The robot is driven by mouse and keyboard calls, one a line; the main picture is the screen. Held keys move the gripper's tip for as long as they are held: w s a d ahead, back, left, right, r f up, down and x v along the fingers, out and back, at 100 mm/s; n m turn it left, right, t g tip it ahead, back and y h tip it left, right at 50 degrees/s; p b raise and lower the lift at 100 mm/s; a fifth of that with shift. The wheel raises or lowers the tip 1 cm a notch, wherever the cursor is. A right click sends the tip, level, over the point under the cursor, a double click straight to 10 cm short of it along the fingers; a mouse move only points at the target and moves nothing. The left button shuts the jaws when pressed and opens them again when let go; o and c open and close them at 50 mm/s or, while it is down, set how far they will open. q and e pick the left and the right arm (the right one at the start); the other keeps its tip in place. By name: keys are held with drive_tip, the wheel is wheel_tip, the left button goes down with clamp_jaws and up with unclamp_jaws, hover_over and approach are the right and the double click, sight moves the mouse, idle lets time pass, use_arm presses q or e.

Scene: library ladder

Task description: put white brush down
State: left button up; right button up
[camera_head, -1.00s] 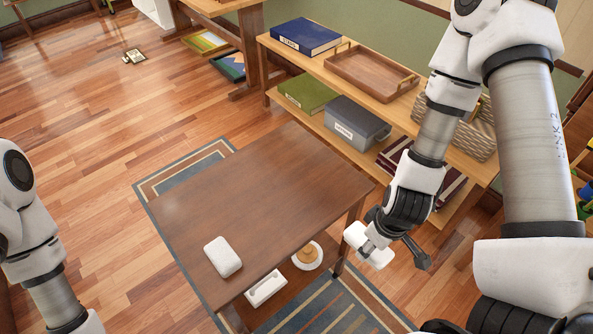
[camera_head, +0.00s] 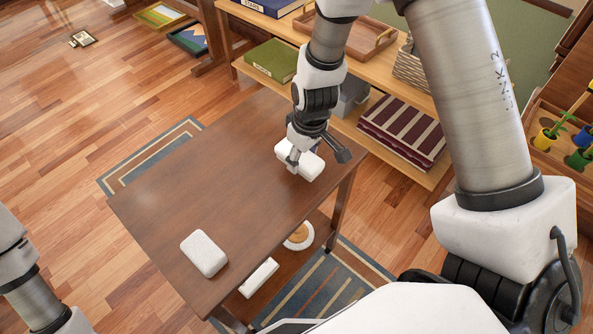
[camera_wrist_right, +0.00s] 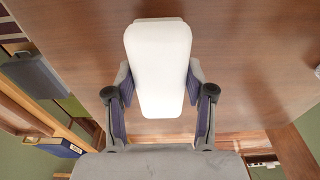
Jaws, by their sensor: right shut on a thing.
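The white brush (camera_head: 312,164) is a rounded white block held by my right gripper (camera_head: 294,160), over the right end of the brown table (camera_head: 190,190). In the right wrist view the brush (camera_wrist_right: 158,65) sits between the two fingers of the gripper (camera_wrist_right: 160,100), with the brown tabletop behind it. I cannot tell whether the brush touches the tabletop.
Under the table are a white item (camera_head: 259,278) and a round white item with a tan top (camera_head: 299,236). A low wooden shelf behind holds a tray (camera_head: 360,38), a green book (camera_head: 272,60) and striped volumes (camera_head: 402,133). The middle of the tabletop is clear.

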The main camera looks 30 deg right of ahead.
drive_tip(key=shift+w+a+r, duration=0.1)
drive_tip(key=shift+w+a, duration=0.15)
drive_tip(key=shift+w, duration=0.25)
drive_tip(key=f, duration=0.2)
drive_tip(key=w+f+b, duration=0.1)
drive_tip(key=shift+a+f, duration=0.1)
drive_tip(key=shift+f, duration=0.3)
drive_tip(key=shift+s+r, duration=0.1)
drive_tip(key=shift+s, duration=0.05)
drive_tip(key=shift+f+b, duration=0.2)
drive_tip(key=shift+b, duration=0.15)
drive_tip(key=o, duration=1.1)
drive_tip(key=shift+r, duration=0.1)
